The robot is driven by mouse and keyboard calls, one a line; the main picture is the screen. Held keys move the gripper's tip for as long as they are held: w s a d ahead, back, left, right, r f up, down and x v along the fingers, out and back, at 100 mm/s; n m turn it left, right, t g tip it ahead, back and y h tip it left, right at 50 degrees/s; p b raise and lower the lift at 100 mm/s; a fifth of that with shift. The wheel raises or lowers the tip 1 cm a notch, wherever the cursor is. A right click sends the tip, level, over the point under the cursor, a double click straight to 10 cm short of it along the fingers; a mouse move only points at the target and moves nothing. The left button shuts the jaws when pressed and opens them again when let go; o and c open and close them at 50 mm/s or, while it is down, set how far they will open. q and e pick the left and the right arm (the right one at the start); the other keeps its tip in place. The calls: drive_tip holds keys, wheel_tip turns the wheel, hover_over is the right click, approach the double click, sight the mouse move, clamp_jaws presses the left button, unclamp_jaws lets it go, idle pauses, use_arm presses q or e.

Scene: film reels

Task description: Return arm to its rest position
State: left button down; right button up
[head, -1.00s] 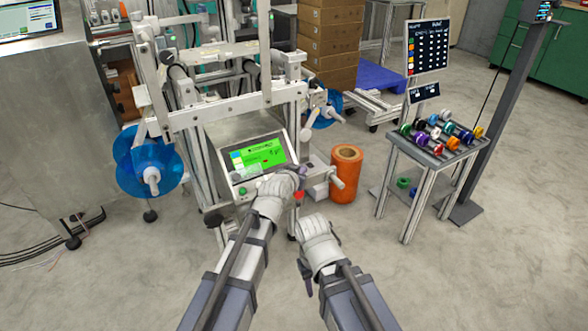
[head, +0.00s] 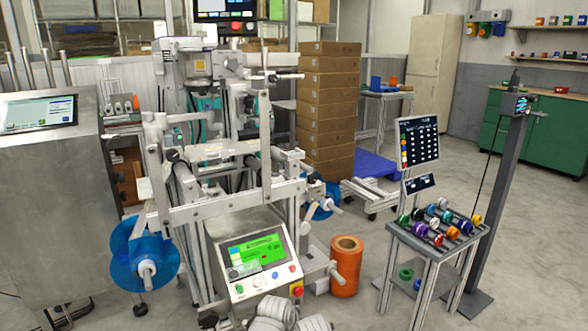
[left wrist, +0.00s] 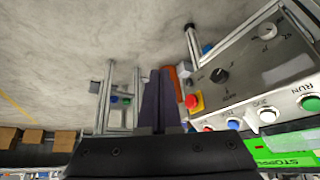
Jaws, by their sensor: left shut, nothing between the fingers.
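My left gripper (left wrist: 158,98) shows in the left wrist view as two dark fingers pressed together, with nothing between them. It is close beside the machine's control panel (left wrist: 245,75), which fills the right of that view; I cannot tell whether they touch. In the head view, pale rounded parts of my two arms show at the bottom edge, just below the control panel (head: 263,285). The fingers of both grippers are hidden in the head view. My right gripper does not show.
The film machine (head: 222,203) with a blue reel (head: 118,262) stands in front. An orange roll (head: 346,270) stands on the floor right of it. A small table (head: 435,245) with several colored reels is further right. Open floor lies between roll and table.

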use_arm(q)
drive_tip(key=s+a+f+n+g+y, duration=0.1)
drive_tip(key=s+a+g+y, duration=0.15)
drive_tip(key=s, duration=0.55)
drive_tip(key=s+a+f+g+y, duration=0.15)
drive_tip(key=s+a+g, duration=0.25)
drive_tip(key=s, duration=0.5)
wheel_tip(320, 180, up, 38)
drive_tip(key=p, duration=3.8)
drive_tip(key=shift+w+r+p, duration=0.15)
drive_tip(key=shift+w+p, duration=0.15)
drive_tip(key=shift+w, duration=0.15)
use_arm(e)
wheel_tip(320, 180, up, 39)
use_arm(q)
drive_tip(key=shift+t, duration=0.25)
use_arm(e)
drive_tip(key=shift+f, duration=0.15)
